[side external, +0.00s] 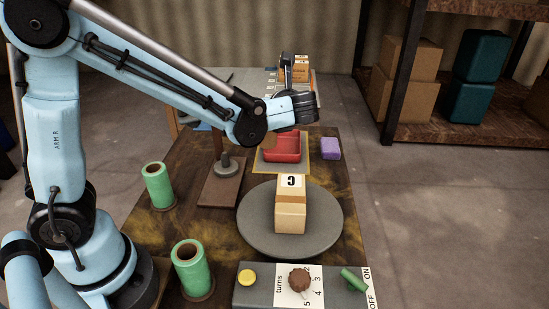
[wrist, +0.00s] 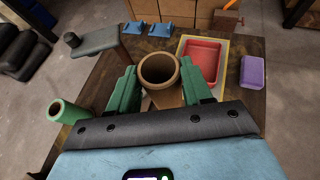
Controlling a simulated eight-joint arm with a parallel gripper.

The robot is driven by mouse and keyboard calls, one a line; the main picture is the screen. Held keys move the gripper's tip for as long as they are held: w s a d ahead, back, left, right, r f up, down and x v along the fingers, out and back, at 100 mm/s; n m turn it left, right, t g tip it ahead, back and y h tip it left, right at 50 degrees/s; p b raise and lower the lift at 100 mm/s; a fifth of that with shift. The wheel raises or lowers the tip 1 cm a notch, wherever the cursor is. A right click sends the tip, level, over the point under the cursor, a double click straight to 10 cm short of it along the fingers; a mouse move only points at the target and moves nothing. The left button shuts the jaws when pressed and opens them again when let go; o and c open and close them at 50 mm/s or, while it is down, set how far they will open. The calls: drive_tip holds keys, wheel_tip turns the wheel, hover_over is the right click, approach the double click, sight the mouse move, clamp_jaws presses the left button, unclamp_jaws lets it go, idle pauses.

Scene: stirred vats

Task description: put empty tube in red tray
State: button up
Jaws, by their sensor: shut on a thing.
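The empty brown tube (wrist: 147,66) is upright in my gripper (wrist: 161,84) in the wrist view, its hollow end facing the camera. The green fingers are shut on it from left and right. The red tray (wrist: 203,62) lies beyond and to the right of the gripper, and looks empty. In the side view the red tray (side external: 283,155) sits behind the round turntable, partly behind my arm. My fingers are hidden there by the wrist. A small brown patch under the arm may be the tube.
The tray rests on a yellow-edged mat (side external: 305,171). A purple block (side external: 330,148) stands just right of it. A boxy package (side external: 291,208) stands on the grey turntable (side external: 257,234). Green rolls (side external: 159,186) stand at the left. A post with a dark base (side external: 222,190) stands left of the mat.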

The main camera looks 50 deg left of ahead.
drive_tip(key=w+f, duration=0.2)
drive_tip(key=w, duration=0.9)
drive_tip(key=w+a+f, duration=0.4)
drive_tip(key=a+f, duration=0.6)
drive_tip(key=f, duration=0.1)
drive_tip(key=shift+w+a+f, duration=0.15)
drive_tip(key=shift+a+f, duration=0.2)
drive_tip(key=shift+a, duration=0.05)
drive_tip(key=shift+f, duration=0.15)
drive_tip(key=o, duration=1)
